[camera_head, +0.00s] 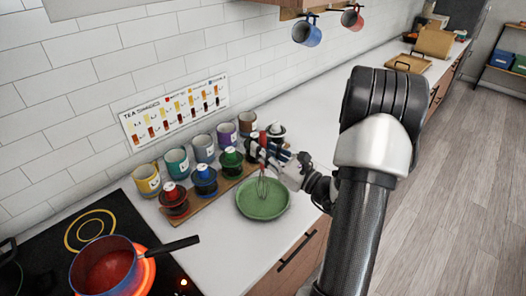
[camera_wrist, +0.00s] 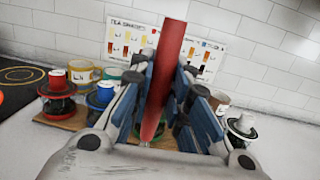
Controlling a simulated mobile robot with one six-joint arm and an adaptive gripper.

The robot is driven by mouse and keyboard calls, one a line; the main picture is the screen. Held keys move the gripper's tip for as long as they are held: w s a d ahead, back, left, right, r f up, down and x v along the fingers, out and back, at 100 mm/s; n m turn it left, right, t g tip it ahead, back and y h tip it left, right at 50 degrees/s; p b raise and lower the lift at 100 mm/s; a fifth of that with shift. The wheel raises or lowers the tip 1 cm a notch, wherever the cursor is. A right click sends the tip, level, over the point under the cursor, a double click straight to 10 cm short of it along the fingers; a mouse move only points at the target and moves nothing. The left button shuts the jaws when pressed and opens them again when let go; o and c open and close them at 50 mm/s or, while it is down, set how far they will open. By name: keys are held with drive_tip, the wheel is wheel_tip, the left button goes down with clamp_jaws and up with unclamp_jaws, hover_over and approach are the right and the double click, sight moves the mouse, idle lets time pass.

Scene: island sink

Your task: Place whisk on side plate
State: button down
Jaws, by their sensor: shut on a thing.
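The whisk (camera_head: 262,188) has a red handle and a wire head. My gripper (camera_head: 268,148) is shut on its red handle, which also shows between the blue finger pads in the wrist view (camera_wrist: 164,75). The whisk hangs head down over the green side plate (camera_head: 270,211), which lies on the white counter. I cannot tell whether the wires touch the plate. The plate does not show in the wrist view.
A wooden board (camera_head: 206,203) with several lidded jars stands left of the plate, with a row of mugs (camera_head: 177,162) behind. A red pot (camera_head: 104,266) sits on a glowing burner at lower left. Two mugs (camera_head: 307,32) hang above. The counter's front edge is close to the plate.

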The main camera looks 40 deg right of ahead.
drive_tip(key=c, duration=1.5)
unclamp_jaws()
drive_tip(key=shift+f, duration=0.1)
drive_tip(key=shift+r, duration=0.25)
drive_tip(key=s, duration=0.4)
drive_tip(key=s+d+f+p, duration=0.1)
drive_tip(key=s, duration=0.6)
drive_tip(key=shift+s+d+f, duration=0.3)
drive_tip(key=shift+s+d, duration=0.05)
drive_tip(key=shift+s, duration=0.05)
